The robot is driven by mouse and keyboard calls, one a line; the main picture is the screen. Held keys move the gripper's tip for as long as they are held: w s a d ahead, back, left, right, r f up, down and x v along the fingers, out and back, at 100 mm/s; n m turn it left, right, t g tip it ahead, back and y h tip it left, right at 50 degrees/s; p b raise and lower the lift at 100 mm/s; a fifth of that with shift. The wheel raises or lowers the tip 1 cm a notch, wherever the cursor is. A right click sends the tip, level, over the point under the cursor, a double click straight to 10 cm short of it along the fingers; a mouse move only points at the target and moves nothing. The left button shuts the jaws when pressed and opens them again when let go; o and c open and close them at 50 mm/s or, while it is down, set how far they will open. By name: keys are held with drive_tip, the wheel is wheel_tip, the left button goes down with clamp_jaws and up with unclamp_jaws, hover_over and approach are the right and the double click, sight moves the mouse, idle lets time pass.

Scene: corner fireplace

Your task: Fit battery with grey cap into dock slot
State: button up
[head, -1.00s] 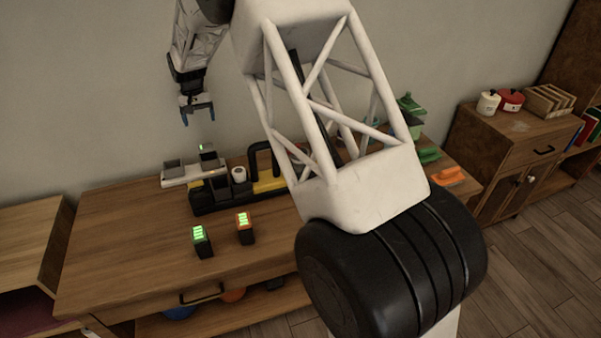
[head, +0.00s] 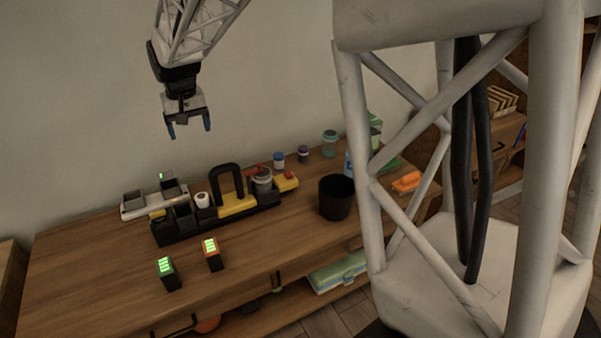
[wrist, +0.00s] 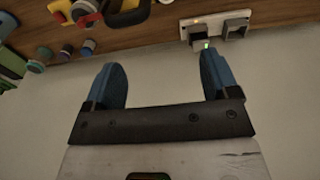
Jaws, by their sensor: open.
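The white dock (head: 138,210) stands at the back left of the wooden table, with two grey box-like parts on top. A dark block with a green light (head: 169,180), perhaps the grey-capped battery, stands at its right part; its cap colour is unclear. In the wrist view the dock (wrist: 222,19) is at the top right, with a green light (wrist: 206,45) beside the right fingertip. My gripper (head: 189,127) is open and empty, pointing down, high above the table's back. Its blue fingers (wrist: 162,72) are wide apart in the wrist view.
A green-topped battery (head: 167,272) and an orange-topped battery (head: 212,254) stand upright on the front of the table. A black organiser (head: 168,237) with a tall black handle sits beside the dock. A black cup (head: 336,198) and several jars stand to the right.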

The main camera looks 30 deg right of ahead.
drive_tip(key=s+d+r+t, duration=0.1)
drive_tip(key=s+d+r, duration=0.15)
drive_tip(key=s, duration=0.75)
drive_tip(key=s+d+r, duration=0.2)
drive_tip(key=s+d, duration=0.1)
drive_tip(key=s, duration=0.7)
drive_tip(key=s+d+f, duration=0.1)
drive_tip(key=s+f, duration=0.1)
drive_tip(key=s, duration=0.7)
drive_tip(key=s+d+f, duration=0.2)
drive_tip(key=s, duration=0.8)
drive_tip(key=shift+s+d+t, duration=0.2)
drive_tip(key=shift+s+t, duration=0.1)
drive_tip(key=shift+t, duration=0.1)
